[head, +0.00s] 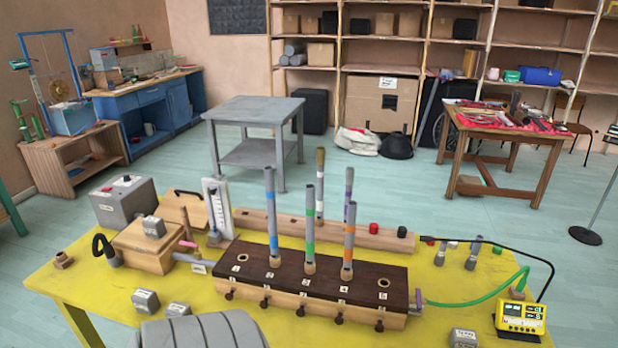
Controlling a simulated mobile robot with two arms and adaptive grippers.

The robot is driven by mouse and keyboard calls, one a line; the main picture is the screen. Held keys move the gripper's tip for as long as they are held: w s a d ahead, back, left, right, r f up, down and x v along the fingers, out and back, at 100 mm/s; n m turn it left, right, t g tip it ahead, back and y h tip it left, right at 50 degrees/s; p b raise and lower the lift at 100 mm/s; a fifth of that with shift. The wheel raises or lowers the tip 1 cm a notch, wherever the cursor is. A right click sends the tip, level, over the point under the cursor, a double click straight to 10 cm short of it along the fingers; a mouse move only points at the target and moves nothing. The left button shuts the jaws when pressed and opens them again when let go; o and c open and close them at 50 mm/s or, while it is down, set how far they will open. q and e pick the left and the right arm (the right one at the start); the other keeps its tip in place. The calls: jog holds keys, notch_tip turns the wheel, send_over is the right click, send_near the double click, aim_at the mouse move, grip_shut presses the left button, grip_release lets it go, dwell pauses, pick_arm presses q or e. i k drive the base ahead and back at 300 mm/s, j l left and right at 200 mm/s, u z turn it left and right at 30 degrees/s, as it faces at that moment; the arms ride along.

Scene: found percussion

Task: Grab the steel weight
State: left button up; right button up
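Several small grey metal blocks with pale labels, which look like steel weights, are on the yellow table (80,285). One steel weight (153,227) sits on top of a wooden box (146,249) at the left. Two more, a labelled block (145,301) and a lower block (178,311), are at the front left. Another block (463,338) is at the front right, cut by the bottom edge. The labels are too small to read. Neither of my grippers is in view.
A dark-topped wooden pipe block (320,272) holds upright pipes mid-table. A grey box (124,201) stands at back left. A yellow meter (521,317) with green and black cables is at right. A grey ribbed shape (200,332) covers the near edge. Bare table shows at far left.

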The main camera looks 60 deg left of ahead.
aim_at(153, 227)
jog(key=u, duration=2)
